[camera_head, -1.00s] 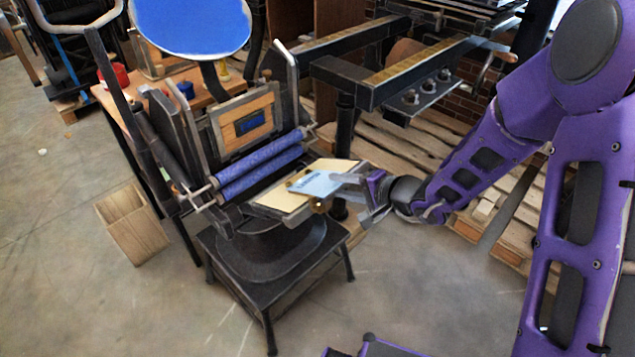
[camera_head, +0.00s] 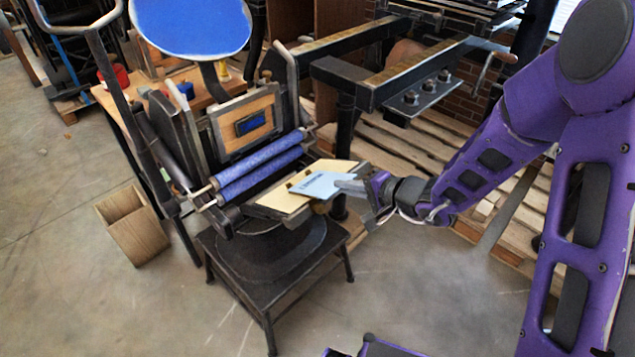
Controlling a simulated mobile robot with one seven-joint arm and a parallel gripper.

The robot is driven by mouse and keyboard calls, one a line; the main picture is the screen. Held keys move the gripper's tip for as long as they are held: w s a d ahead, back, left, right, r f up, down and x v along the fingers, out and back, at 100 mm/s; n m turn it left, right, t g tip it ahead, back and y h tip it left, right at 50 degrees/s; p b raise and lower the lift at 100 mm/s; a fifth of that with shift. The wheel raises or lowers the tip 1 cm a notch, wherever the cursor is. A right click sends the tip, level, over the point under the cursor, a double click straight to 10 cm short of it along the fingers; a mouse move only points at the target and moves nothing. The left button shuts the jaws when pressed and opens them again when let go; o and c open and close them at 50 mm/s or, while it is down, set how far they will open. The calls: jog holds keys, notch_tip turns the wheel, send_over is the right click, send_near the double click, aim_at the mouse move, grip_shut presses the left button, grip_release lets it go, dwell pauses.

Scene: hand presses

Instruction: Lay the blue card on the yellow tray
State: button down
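The blue card (camera_head: 316,186), pale blue with dark lettering on its left part, is over the right part of the yellow tray (camera_head: 281,200). The tray is a flat, slanted plate at the front of the hand press. The card's left end overlaps the tray; I cannot tell whether it touches the tray or is just above it. My gripper (camera_head: 350,185) comes in from the right, with its fingers at the card's right end, and appears shut on it. The fingers hide part of that end.
The press's two blue rollers (camera_head: 259,171) lie just left of the tray, below the blue ink disc (camera_head: 192,25). A black stand (camera_head: 265,265) carries the press. A wooden bin (camera_head: 133,228) is on the floor at left. A larger press frame (camera_head: 365,85) stands behind.

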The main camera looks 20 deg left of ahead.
jog(key=shift+v, duration=1.1)
jog(key=shift+s+d+r+p, duration=0.2)
jog(key=shift+d+r+p, duration=0.2)
jog(key=shift+r, duration=0.3)
jog(key=shift+s+d+r+p, duration=0.15)
jog(key=shift+d+r+p, duration=0.25)
jog(key=shift+r, duration=0.3)
jog(key=shift+s+d+r+p, duration=0.2)
jog(key=shift+d+r+p, duration=0.15)
jog(key=shift+r, duration=0.35)
jog(key=shift+d, duration=0.1)
